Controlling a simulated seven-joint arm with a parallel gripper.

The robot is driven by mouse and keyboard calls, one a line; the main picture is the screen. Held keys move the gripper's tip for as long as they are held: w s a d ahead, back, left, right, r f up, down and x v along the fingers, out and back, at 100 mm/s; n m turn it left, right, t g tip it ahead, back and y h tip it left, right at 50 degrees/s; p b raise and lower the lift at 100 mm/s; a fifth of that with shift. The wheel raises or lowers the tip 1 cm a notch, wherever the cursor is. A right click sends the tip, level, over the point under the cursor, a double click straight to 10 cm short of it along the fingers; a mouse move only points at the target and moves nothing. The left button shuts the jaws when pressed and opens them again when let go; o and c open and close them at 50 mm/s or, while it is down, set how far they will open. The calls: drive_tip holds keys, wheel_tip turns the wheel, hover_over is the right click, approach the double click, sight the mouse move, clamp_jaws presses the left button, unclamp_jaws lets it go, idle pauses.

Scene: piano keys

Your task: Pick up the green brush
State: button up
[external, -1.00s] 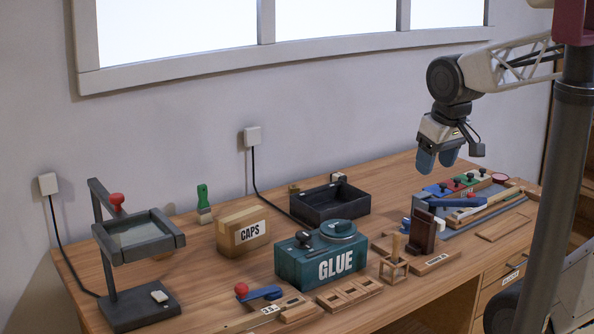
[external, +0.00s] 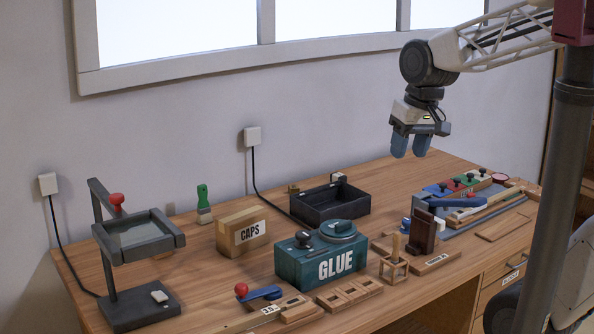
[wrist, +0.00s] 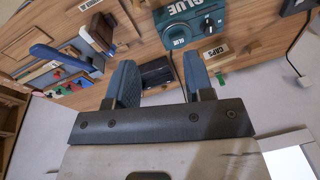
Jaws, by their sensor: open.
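The green brush (external: 203,204) stands upright at the back of the bench, left of the CAPS box, with a green handle on top and a pale lower part. In the wrist view a small green spot (wrist: 221,79) near the CAPS box looks like its handle. My gripper (external: 409,155) is high above the back right of the bench, far to the right of the brush. Its two blue fingers point down and are apart, with nothing between them. In the wrist view the gripper (wrist: 158,75) also shows spread fingers.
The CAPS box (external: 242,232) is just right of the brush. A dark open tray (external: 330,205) and the teal GLUE box (external: 322,262) stand between gripper and brush. A grey stand (external: 140,240) is left of the brush. The wall is close behind.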

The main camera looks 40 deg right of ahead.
drive_tip(key=w+a+f+m+g+y, duration=0.1)
drive_tip(key=w+a+f+m+y, duration=0.2)
drive_tip(key=w, duration=1.2)
drive_tip(key=w+a+f+m+g+y, duration=0.1)
drive_tip(key=w+a+m+g+y, duration=0.3)
drive_tip(key=w, duration=1.1)
drive_tip(key=m+t+y, duration=0.2)
drive_tip(key=m+y, duration=0.4)
drive_tip(key=m, duration=0.2)
approach(198, 193)
drive_tip(key=x, duration=0.2)
drive_tip(key=shift+s+a, duration=0.1)
drive_tip(key=shift+a, duration=0.2)
drive_tip(key=shift+h, duration=0.3)
drive_tip(key=shift+x, duration=1.25)
drive_tip(key=shift+r, duration=0.1)
drive_tip(key=shift+x, duration=2.65)
